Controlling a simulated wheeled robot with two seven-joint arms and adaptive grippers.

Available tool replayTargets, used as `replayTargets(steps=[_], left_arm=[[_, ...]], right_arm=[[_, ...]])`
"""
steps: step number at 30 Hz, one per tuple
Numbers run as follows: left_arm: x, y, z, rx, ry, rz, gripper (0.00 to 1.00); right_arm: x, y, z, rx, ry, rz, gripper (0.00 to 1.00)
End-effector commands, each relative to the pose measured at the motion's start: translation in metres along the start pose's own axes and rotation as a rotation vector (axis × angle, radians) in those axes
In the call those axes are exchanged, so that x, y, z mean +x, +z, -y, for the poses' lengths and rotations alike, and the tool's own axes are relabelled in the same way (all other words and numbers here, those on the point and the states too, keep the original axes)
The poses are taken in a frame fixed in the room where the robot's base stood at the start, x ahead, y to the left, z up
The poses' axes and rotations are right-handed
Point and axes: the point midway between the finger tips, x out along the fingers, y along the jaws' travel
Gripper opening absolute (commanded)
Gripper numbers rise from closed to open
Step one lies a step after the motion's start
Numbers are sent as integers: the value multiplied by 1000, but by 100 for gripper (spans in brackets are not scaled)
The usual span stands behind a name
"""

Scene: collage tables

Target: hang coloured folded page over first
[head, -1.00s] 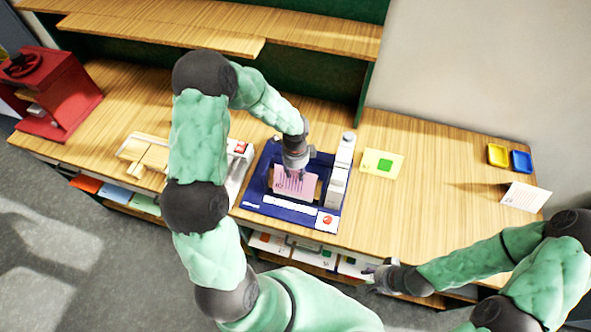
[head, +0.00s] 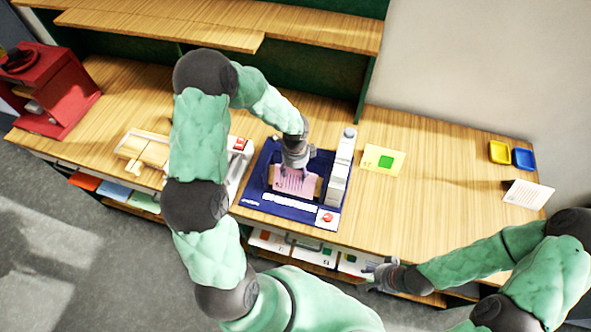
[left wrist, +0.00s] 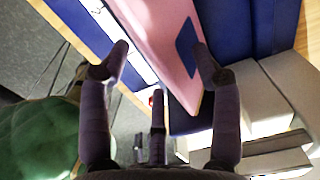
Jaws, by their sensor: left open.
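A pink page (head: 293,182) with printed lines is at the blue machine (head: 249,195) in the middle of the table. My left gripper (head: 297,172) is directly over the page's far edge. In the left wrist view the pink page (left wrist: 155,40), with a dark blue patch, reaches between the spread fingers of my left gripper (left wrist: 162,58). The fingers are open, and I cannot tell whether they touch it. My right gripper (head: 372,274) is away from the page, in front of the table's front edge; its fingers are too small to judge.
Further right are a yellow tray (head: 500,152), a blue tray (head: 523,159) and a white printed card (head: 528,194). A red machine (head: 55,95) stands far left. Table between sheet and card is clear.

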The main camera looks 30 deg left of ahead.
Motion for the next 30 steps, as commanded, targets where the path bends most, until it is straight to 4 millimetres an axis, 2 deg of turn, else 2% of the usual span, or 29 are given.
replayTargets(steps=[5, 15, 21, 25, 30], left_arm=[[-12, 0, 1, -1, -2, 1, 64], [-77, 0, 2, -2, -6, 0, 64], [-106, 0, 1, 0, -3, 1, 64], [-116, 0, 1, 0, -2, 0, 64], [-120, 0, 0, 0, 0, 0, 64]], right_arm=[[0, 0, 0, 0, 0, 0, 40], [0, 0, 0, 0, 0, 0, 40], [0, 0, 0, 0, 0, 0, 40], [0, 0, 0, 0, 0, 0, 40], [0, 0, 0, 0, 0, 0, 40]])
